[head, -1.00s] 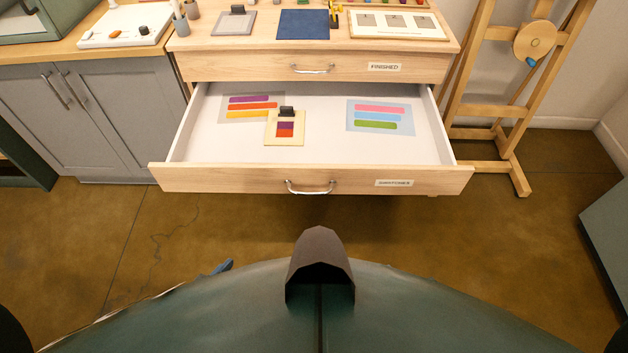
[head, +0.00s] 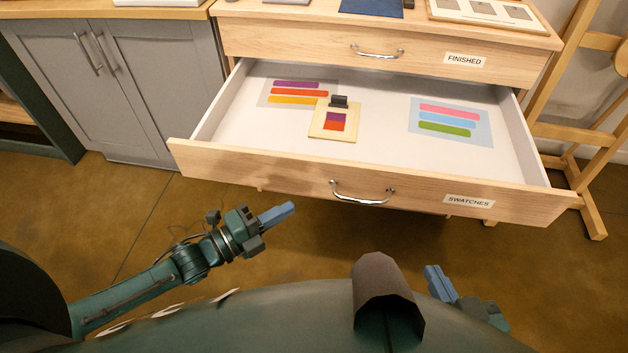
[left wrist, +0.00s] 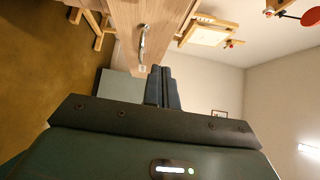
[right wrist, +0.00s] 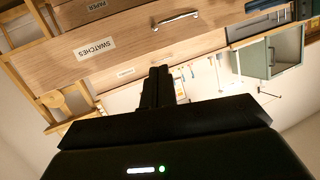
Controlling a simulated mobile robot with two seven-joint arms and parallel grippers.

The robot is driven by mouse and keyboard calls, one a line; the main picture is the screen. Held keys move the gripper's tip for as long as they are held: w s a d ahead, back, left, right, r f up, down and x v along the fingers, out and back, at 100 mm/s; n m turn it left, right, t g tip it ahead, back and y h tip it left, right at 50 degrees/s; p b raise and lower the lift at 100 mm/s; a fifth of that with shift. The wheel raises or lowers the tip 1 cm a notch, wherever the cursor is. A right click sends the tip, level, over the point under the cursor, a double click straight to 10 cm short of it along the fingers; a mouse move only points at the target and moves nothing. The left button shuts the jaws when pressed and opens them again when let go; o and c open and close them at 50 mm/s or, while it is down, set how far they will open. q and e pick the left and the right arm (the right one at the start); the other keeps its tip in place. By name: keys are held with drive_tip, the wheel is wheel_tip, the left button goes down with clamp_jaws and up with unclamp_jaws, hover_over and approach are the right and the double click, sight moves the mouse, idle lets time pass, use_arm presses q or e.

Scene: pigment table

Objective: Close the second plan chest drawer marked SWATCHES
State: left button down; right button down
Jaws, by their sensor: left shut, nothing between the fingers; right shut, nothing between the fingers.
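The SWATCHES drawer (head: 300,170) is pulled well out of the plan chest in the head view. Its front carries a metal handle (head: 362,194) and a SWATCHES label (head: 469,201). My left gripper (head: 278,214) is shut and empty, below and in front of the drawer's left part, apart from it. My right gripper (head: 438,281) is shut and empty, low in front of the drawer's right part. The right wrist view shows the SWATCHES label (right wrist: 95,48) and a handle (right wrist: 176,20) beyond the fingers. The left wrist view shows a drawer front with a handle (left wrist: 142,42).
Inside the drawer lie two colour-striped sheets (head: 450,121) and a small clipped board (head: 335,122). The FINISHED drawer (head: 380,50) above is shut. A grey cabinet (head: 115,85) stands left, a wooden easel (head: 580,120) right. Floor in front is open.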

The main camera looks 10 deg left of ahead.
sight(330, 172)
use_arm(q)
drive_tip(key=w+d, duration=0.1)
drive_tip(key=w, duration=0.2)
drive_tip(key=w+d, duration=0.2)
drive_tip(key=w, duration=0.1)
drive_tip(key=w+d+b, duration=0.1)
drive_tip(key=w+d, duration=0.1)
drive_tip(key=w, duration=0.1)
drive_tip(key=shift+d, duration=0.1)
drive_tip(key=shift+w, duration=0.1)
use_arm(e)
drive_tip(key=shift+d+r, duration=0.25)
drive_tip(key=shift+s, duration=0.1)
drive_tip(key=shift+f, duration=0.1)
